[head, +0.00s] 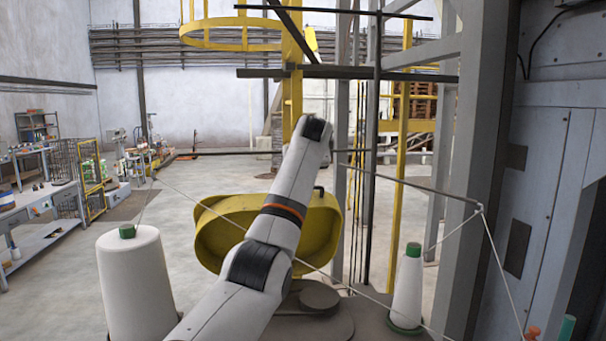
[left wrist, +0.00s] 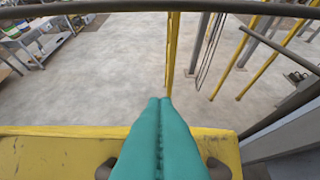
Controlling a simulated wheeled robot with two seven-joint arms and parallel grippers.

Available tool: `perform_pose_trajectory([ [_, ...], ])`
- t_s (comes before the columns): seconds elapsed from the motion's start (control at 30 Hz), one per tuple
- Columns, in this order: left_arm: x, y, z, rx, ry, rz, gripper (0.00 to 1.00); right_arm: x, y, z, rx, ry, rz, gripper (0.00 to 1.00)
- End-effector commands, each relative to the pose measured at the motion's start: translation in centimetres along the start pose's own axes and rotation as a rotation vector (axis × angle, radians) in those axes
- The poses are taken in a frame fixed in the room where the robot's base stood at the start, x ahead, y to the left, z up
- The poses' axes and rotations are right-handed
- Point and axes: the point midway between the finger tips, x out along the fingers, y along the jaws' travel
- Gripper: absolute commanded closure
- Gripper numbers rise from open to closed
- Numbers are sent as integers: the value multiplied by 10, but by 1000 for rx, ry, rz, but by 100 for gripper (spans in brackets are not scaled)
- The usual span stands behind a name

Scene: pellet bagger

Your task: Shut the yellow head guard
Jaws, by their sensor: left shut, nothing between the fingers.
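The yellow head guard (head: 222,240) is a rounded shell in the middle of the head view, standing tilted up behind my left arm. My arm hides its middle. A small dark handle (head: 320,191) shows at its upper right edge. In the left wrist view a flat yellow surface (left wrist: 55,155), seemingly the guard, lies below and beside my left gripper (left wrist: 160,102). The teal fingers are shut together with nothing between them and reach out over its edge. I cannot tell whether they touch it. The left gripper is hidden in the head view.
A white thread cone (head: 137,285) stands at front left and a smaller one (head: 408,285) at right. Grey posts (head: 480,150) and a cabinet (head: 545,190) bound the right side.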

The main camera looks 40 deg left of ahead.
Motion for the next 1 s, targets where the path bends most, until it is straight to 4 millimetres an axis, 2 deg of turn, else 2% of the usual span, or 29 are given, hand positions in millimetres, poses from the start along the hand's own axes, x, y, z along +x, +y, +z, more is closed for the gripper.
perform_pose_trajectory([
  [0.1, -2, 0, -10, 2, -1, 0, 100, 2, 0, -3, 0, 4, 0, 100],
  [0.4, -9, 0, -25, 0, 0, 0, 100, -4, 1, -5, 0, 9, 1, 100],
  [0.83, -10, 0, -27, 0, -1, -1, 100, -3, 1, -6, 0, 11, 2, 100],
  [1.0, -9, 0, -33, 1, -24, 0, 100, 6, 2, -7, 0, 11, 2, 100],
])
